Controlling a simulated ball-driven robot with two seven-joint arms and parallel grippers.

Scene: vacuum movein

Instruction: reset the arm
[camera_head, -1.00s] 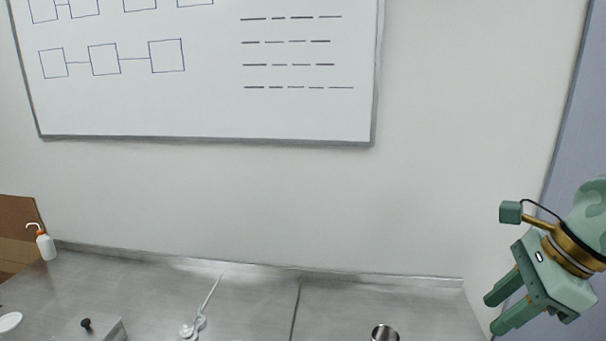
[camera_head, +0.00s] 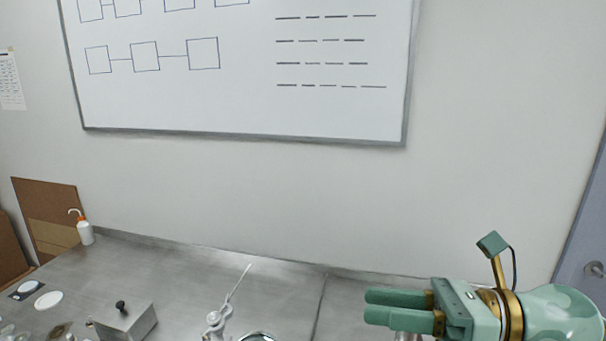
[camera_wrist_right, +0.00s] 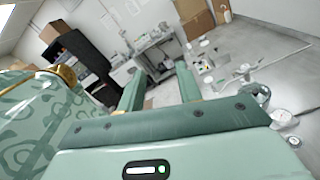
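My right gripper (camera_head: 367,307) is at the lower right of the head view. Its arm comes in from the right edge and its two green fingers point left. In the right wrist view the fingers (camera_wrist_right: 160,86) stand apart with nothing between them, so the gripper is open and empty. It hides part of the metal bench (camera_head: 180,262) and most of a small metal item at the bottom edge. My left gripper is in neither view.
On the bench are a white wash bottle (camera_head: 85,232), a metal box with a black knob (camera_head: 125,323) and a white jointed stand (camera_head: 216,322). A whiteboard (camera_head: 240,115) hangs on the wall behind. The wrist view shows a dark cabinet (camera_wrist_right: 88,55) and cardboard boxes (camera_wrist_right: 195,15).

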